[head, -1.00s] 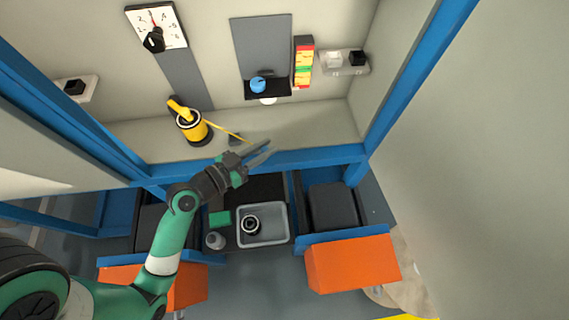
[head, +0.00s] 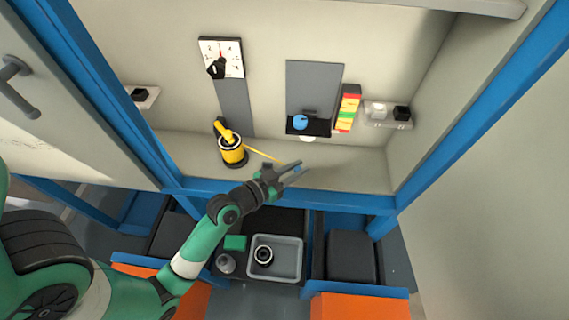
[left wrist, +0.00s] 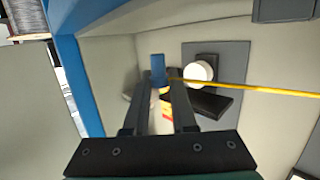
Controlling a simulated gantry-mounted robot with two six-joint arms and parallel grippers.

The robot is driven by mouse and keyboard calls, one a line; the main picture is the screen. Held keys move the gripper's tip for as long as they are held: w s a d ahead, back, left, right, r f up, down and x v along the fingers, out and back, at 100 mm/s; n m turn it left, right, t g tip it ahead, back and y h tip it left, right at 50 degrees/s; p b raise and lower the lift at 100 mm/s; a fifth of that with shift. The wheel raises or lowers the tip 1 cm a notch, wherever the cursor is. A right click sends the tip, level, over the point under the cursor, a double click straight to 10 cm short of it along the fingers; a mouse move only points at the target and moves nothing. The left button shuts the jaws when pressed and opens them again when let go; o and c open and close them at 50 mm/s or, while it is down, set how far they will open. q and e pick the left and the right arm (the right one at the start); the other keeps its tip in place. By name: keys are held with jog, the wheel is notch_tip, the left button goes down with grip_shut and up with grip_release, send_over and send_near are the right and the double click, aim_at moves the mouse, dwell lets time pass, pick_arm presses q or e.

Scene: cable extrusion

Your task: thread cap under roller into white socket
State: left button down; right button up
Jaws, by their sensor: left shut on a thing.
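The blue cap (left wrist: 158,66) is between the fingertips of my left gripper (left wrist: 160,78) in the left wrist view. A yellow cable (left wrist: 255,86) runs from it toward the right edge of that view. In the head view my left gripper (head: 294,169) is shut on the cap in front of the lower back wall, right of the yellow spool (head: 232,153). The white socket (head: 379,111) is on the right. My right gripper is out of view.
A red, yellow and green stack (head: 347,108) stands between the roller and the socket. A black socket (head: 402,113) sits beside the white one. A blue beam (head: 340,200) crosses below my gripper. A grey tray (head: 289,258) is lower down.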

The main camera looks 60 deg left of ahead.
pick_arm(q)
jog(key=w+d, duration=0.1)
jog(key=w, duration=0.2)
jog(key=w+d, duration=0.1)
jog(key=shift+w+d+p, duration=0.15)
jog(key=shift+d+p, duration=0.15)
jog(key=shift+d, duration=0.05)
jog(key=w+d+b, duration=0.1)
jog(key=w, duration=0.1)
jog(key=w+d+b, duration=0.1)
jog(key=w, duration=0.1)
jog(key=shift+d+f, duration=0.1)
jog(key=shift+d, duration=0.1)
jog(key=shift+w+d, duration=0.1)
jog(key=shift+w, duration=0.05)
